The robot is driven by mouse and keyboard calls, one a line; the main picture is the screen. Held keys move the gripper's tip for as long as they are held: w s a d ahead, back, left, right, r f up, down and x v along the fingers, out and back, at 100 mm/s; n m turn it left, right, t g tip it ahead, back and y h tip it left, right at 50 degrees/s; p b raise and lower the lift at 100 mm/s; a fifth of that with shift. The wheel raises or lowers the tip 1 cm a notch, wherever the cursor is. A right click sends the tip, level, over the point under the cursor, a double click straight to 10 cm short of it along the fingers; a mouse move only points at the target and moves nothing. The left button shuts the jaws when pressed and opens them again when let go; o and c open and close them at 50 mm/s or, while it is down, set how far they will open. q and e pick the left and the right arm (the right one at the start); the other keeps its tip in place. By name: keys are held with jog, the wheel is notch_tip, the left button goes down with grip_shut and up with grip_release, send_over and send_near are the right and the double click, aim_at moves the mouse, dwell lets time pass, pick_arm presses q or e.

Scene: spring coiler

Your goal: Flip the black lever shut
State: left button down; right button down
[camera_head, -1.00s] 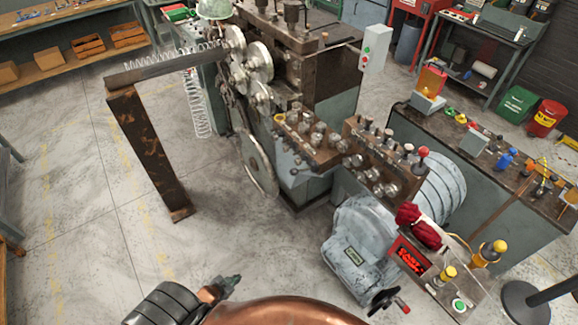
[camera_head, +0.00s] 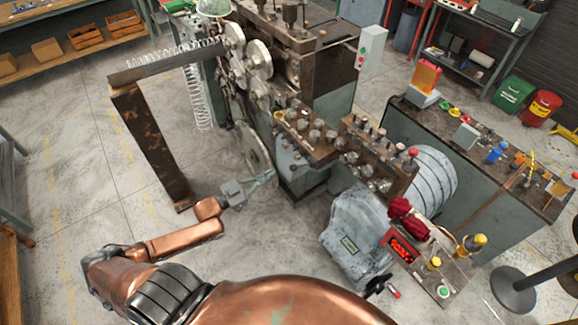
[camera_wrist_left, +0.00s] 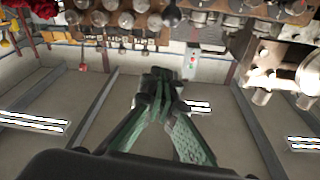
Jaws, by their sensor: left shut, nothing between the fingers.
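The spring coiler (camera_head: 290,45) stands in the middle of the head view, with a front block of rollers and knobs (camera_head: 305,132). I cannot make out the black lever for certain. A dark rounded knob (camera_wrist_left: 172,15) hangs at the top of the left wrist view and may be part of it. My left gripper (camera_head: 270,177) is shut and empty, in front of the machine and lower than the roller block in the picture. Its closed fingers (camera_wrist_left: 162,75) point toward the machine's underside in the left wrist view, apart from the knob. My right gripper is not in view.
A rusty post (camera_head: 155,150) carries the spring trough to the left of my gripper. Open floor lies left of the post.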

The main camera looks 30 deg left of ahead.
pick_arm(q)
jog(key=r+p, duration=0.2)
jog(key=p, duration=0.1)
send_over(290, 167)
jog(key=s+d, duration=0.1)
jog(key=f, duration=0.4)
jog(key=shift+a+f, duration=0.2)
jog(key=shift+a, duration=0.1)
